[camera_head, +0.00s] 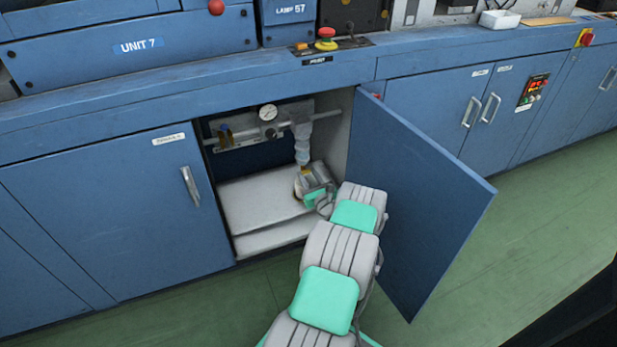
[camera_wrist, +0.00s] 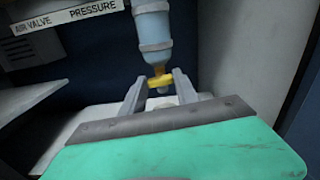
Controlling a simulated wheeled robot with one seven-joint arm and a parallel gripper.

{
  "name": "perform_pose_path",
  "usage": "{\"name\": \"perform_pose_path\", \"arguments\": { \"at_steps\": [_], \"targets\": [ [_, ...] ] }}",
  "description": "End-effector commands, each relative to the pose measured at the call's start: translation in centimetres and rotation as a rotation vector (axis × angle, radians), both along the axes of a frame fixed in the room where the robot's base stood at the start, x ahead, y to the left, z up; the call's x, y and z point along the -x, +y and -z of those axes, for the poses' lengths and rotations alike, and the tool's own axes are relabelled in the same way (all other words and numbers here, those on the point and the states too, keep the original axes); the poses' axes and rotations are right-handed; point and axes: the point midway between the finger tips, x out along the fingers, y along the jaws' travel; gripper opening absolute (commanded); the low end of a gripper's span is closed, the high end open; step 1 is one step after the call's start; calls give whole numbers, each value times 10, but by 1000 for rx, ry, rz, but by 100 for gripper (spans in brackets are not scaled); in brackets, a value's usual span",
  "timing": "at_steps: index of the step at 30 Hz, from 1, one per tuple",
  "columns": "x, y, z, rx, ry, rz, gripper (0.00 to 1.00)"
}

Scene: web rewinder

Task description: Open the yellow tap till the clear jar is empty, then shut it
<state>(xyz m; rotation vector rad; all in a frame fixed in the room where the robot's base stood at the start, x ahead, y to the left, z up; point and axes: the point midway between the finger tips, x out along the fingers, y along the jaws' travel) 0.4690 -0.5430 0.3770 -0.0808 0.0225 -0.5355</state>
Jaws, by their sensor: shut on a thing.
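The clear jar (camera_wrist: 153,28) hangs upright in the wrist view, with a bluish tint; whether it holds liquid I cannot tell. The yellow tap (camera_wrist: 160,81) is at its lower end. My gripper (camera_wrist: 160,88) is shut on the yellow tap, one finger on each side of it. In the head view the jar (camera_head: 302,145) hangs below the gauge fittings inside the open cabinet. My gripper (camera_head: 304,184) reaches in from the front at the jar's bottom, and the tap is mostly hidden there.
The blue cabinet door (camera_head: 415,205) stands open to the right of my arm. A pressure gauge (camera_head: 268,112) and a pipe rail (camera_head: 240,142) are above and left of the jar. A pale shelf (camera_head: 255,205) lies below. The cabinet's side wall (camera_wrist: 225,50) is close on the right.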

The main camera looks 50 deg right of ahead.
Motion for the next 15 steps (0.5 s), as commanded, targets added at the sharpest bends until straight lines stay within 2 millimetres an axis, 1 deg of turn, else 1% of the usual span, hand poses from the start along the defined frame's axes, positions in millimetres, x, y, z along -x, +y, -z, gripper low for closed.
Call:
{"name": "perform_pose_path", "arguments": {
  "at_steps": [8, 15],
  "targets": [
    [-1, 0, 3, 174, 102, -1, 0],
    [-1, 1, 3, 368, 218, -1, 0]
  ]
}}
